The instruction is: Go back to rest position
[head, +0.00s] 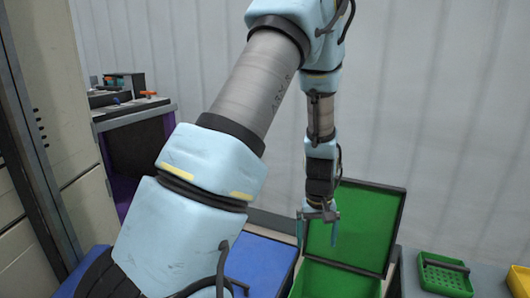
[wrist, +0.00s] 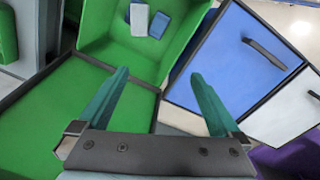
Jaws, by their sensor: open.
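My gripper (head: 319,228) hangs at the end of my arm, in front of the raised green lid or panel of an open green box (head: 335,284). In the wrist view my gripper (wrist: 160,95) shows two teal fingers spread wide apart with nothing between them. Below the fingers is the green box (wrist: 95,35). Inside it lie a white block (wrist: 139,19) and a blue block (wrist: 159,25), apart from the fingers.
A blue-topped box (head: 259,264) stands left of the green box; its blue panel (wrist: 235,65) has a dark handle. A small green tray (head: 445,274) and a yellow bin (head: 519,279) sit at right. A bench with tools (head: 133,107) is at back left. A pale corrugated wall (head: 430,110) stands behind.

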